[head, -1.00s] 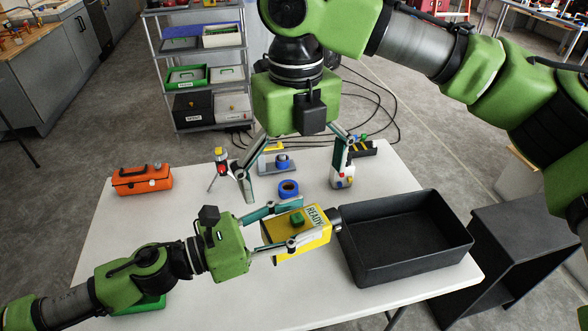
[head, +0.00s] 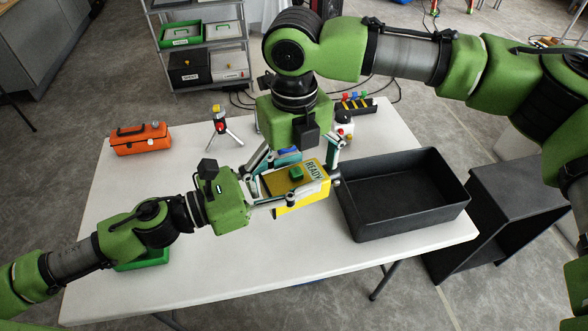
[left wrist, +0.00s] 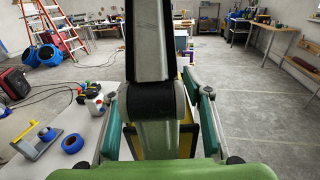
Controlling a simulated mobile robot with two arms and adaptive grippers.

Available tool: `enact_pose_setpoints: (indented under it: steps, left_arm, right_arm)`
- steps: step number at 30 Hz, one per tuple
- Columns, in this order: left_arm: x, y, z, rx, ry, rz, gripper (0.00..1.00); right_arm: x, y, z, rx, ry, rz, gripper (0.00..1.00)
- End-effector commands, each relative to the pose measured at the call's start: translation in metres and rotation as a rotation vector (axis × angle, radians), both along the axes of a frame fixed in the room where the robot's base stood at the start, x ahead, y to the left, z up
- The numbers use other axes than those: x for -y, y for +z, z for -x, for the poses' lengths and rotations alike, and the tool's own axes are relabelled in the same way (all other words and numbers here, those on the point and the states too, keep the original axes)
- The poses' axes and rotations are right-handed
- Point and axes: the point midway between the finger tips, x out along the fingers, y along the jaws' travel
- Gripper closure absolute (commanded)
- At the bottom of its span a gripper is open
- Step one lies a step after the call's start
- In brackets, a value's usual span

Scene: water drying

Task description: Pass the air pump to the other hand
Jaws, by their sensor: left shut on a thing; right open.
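The air pump, a yellow box (head: 285,208) marked READY with a green knob on top, is in the middle of the head view, raised over the table. My left gripper (head: 284,184) is shut on its sides from the left. My right gripper (head: 297,166) points down from above, open, with one finger near each end of the pump; whether they touch it I cannot tell. In the left wrist view the left gripper's fingers (left wrist: 160,118) flank the pump, mostly hidden by a dark and grey part close to the lens; yellow (left wrist: 130,143) shows beside it.
A black bin (head: 410,223) stands right of the pump on the white table (head: 235,275). An orange toolbox (head: 140,140) and a small tripod (head: 220,125) stand at the back left. A blue tape roll (left wrist: 73,143) lies on the table.

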Motion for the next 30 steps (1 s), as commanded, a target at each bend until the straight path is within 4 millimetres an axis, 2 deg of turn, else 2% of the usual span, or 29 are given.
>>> enact_pose_setpoints:
  steps: [1, 5, 6, 8, 9, 11, 23, 30]
  left_arm:
    - [0.0, 0.0, 0.0, 0.0, 0.0, 0.001, 0.8]
    - [0.0, 0.001, 0.0, 0.002, 0.0, 0.001, 0.8]
    - [0.0, 0.001, 0.0, 0.002, -0.001, 0.001, 0.8]
    - [0.0, 0.002, 0.0, 0.004, -0.001, 0.003, 0.8]
    - [0.001, 0.002, 0.0, 0.004, -0.001, 0.003, 0.47]
    - [0.001, 0.002, 0.0, 0.004, -0.001, 0.003, 0.35]
    - [-0.002, 0.0, 0.001, -0.001, 0.001, 0.0, 0.35]
    - [-0.018, -0.001, 0.009, -0.005, 0.002, 0.001, 0.35]
  right_arm:
    - [0.0, 0.0, 0.0, 0.0, 0.0, 0.0, 0.05]
    - [0.0, 0.0, 0.0, 0.0, 0.0, 0.0, 0.39]
    - [0.0, 0.0, 0.0, -0.001, 0.0, 0.0, 0.42]
    - [0.0, 0.0, 0.0, -0.001, 0.0, 0.0, 0.42]
    - [0.0, 0.0, 0.0, -0.001, 0.001, 0.0, 0.42]
    - [0.0, 0.0, 0.0, -0.001, 0.001, 0.0, 0.42]
    - [0.0, 0.001, 0.0, 0.0, 0.0, 0.0, 0.42]
    - [0.0, 0.001, 0.0, 0.001, 0.0, 0.0, 0.42]
